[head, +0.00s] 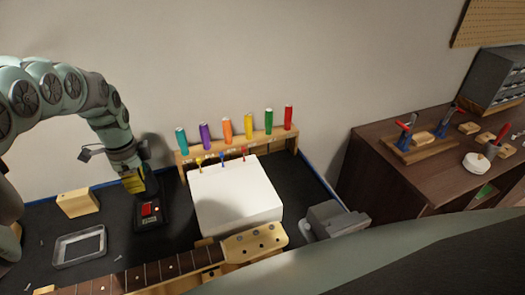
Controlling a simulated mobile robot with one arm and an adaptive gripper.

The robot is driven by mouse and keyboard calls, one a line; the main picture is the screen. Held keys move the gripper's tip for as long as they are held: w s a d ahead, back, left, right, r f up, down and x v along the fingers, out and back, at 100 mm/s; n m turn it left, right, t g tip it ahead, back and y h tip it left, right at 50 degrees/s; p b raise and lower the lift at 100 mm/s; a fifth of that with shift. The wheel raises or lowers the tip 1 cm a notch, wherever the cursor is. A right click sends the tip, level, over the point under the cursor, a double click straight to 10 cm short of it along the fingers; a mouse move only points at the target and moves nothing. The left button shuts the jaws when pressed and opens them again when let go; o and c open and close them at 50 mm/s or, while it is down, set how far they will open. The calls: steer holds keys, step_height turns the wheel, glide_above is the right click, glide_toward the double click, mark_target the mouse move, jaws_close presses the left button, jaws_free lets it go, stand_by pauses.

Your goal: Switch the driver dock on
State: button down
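A black box with a red switch (148,209), which looks like the driver dock, sits on the dark bench mat at the left. I cannot tell which way the switch is set. My gripper (147,195) points down at the far end of this box, close to the red switch. Its dark fingers blend into the black box, so I cannot tell whether they touch it or whether they are open or shut. No held object shows.
A wooden rack (237,145) with several coloured drivers stands at the back. A white block (234,195) is right of the box. A metal tray (79,246) and wooden block (78,203) lie left. A guitar neck (170,268) crosses in front; a grey vise-like tool (334,220) is right.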

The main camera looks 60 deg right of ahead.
step_height(320, 180, up, 5)
steer(key=shift+w+r, duration=0.15)
stand_by(0.6)
